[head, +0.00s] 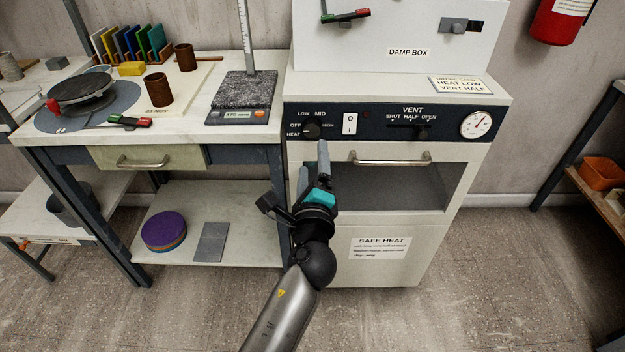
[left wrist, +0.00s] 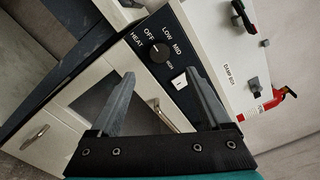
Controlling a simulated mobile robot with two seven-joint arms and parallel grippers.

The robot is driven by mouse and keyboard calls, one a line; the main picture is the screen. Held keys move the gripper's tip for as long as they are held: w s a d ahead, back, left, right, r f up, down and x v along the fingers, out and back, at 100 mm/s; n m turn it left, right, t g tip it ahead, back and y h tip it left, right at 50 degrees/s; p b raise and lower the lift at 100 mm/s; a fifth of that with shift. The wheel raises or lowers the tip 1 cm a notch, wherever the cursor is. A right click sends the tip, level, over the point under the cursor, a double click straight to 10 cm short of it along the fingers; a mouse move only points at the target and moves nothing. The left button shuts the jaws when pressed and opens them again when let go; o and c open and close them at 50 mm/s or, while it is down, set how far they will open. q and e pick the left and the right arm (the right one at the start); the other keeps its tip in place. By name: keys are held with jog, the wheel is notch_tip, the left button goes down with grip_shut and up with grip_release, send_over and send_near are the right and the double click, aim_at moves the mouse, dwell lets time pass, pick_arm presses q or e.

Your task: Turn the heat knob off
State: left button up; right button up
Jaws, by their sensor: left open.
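The heat knob (head: 312,130) is a round black knob on the dark panel of the damp box, with OFF, LOW, MID and HIGH printed around it. I cannot clearly tell which mark it points to. It also shows in the left wrist view (left wrist: 159,53), ahead of the fingers. My left gripper (head: 313,161) is open and empty, just below and in front of the knob, apart from it. In the left wrist view its two fingers (left wrist: 158,77) stand spread, with the knob beyond the gap between them. My right gripper is not in view.
A white rocker switch (head: 349,124) sits right of the knob, then a vent slider (head: 422,132) and a dial gauge (head: 477,124). A metal door handle (head: 390,160) juts out below the panel. A workbench (head: 230,141) with a scale (head: 240,100) stands left of the box.

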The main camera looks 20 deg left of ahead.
pick_arm(q)
jog(key=v, duration=0.5)
jog(key=shift+s, duration=0.25)
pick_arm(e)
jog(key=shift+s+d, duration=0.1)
pick_arm(q)
jog(key=s+f+n+g+h+p, duration=0.1)
jog(key=s+f+n+g+h, duration=0.25)
jog(key=f, duration=1.25)
jog(key=s+f+n+g+h, duration=0.1)
jog(key=s+f+n+g, duration=0.35)
jog(key=f, duration=1.15)
jog(key=s+a+f+n+g, duration=0.2)
jog(key=s+f, duration=0.3)
jog(key=s, duration=0.4)
jog(key=s+a+f+n+g+p, duration=0.1)
jog(key=s+a+f+n, duration=0.3)
jog(key=s, duration=0.4)
jog(key=s+a+f+n+g, duration=0.4)
jog(key=s+f, duration=0.1)
jog(key=s, duration=0.4)
jog(key=shift+s+a+f, duration=0.35)
jog(key=shift+f, duration=0.05)
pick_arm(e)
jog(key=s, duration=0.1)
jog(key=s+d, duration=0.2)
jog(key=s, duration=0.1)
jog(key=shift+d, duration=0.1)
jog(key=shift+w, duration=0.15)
